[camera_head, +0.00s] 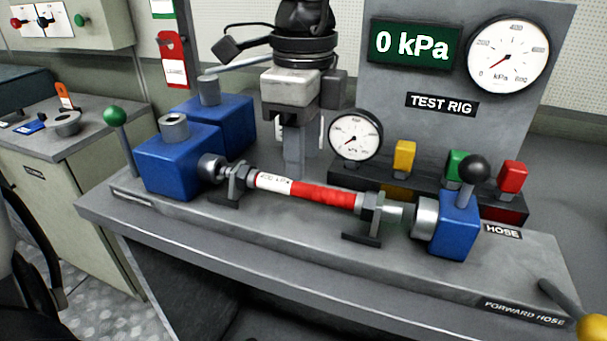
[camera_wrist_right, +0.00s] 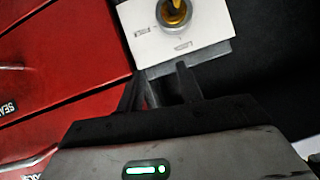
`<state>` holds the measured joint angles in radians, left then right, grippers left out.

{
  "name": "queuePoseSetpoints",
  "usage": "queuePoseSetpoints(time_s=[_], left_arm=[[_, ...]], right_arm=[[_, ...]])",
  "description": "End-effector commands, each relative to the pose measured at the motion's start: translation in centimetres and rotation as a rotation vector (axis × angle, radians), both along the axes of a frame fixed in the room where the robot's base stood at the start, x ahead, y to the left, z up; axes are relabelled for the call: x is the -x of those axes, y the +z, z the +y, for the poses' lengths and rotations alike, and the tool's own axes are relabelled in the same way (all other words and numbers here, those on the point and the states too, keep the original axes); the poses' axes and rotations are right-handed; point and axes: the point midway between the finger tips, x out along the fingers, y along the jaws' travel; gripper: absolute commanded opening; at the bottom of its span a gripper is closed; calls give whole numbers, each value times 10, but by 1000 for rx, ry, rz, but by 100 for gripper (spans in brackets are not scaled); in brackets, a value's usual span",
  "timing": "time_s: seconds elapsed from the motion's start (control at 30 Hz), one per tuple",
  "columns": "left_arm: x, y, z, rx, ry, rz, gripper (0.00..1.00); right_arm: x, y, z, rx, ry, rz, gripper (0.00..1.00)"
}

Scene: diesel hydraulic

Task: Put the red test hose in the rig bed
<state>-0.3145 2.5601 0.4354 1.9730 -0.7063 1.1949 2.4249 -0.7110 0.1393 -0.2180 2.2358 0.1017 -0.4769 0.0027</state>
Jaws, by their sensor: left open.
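The red test hose (camera_head: 325,194), with a white label band and grey metal ends, lies across the bench. Its ends rest at two grey upright brackets (camera_head: 235,180) (camera_head: 370,212), between the blue blocks' fittings. Whether its ends touch those fittings, I cannot tell. My left gripper (camera_head: 297,150) is open, pointing down just behind and above the hose's left half, apart from it as far as I can see. My right gripper (camera_wrist_right: 160,88) is open and empty in the right wrist view, near a white panel with a yellow knob (camera_wrist_right: 175,12).
Blue blocks (camera_head: 180,160) (camera_head: 458,225) stand at both ends of the rig bed. A black-knobbed lever (camera_head: 473,168), a small gauge (camera_head: 354,135) and coloured blocks stand behind the hose. The display reads 0 kPa. The bench front strip (camera_head: 330,262) is clear.

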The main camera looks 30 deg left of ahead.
Motion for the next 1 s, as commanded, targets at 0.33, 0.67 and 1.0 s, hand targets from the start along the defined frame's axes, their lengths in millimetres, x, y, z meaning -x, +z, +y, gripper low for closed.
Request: queuePoseSetpoints(time_s=[0.33,0.67,1.0], left_arm=[[0,52,0,-1,0,0,41],[0,55,0,0,0,1,41],[0,55,0,0,0,0,41]], right_arm=[[0,3,-1,0,-1,4,36],[-1,3,-1,0,-3,2,36],[-2,4,-1,-1,-4,-1,36]])
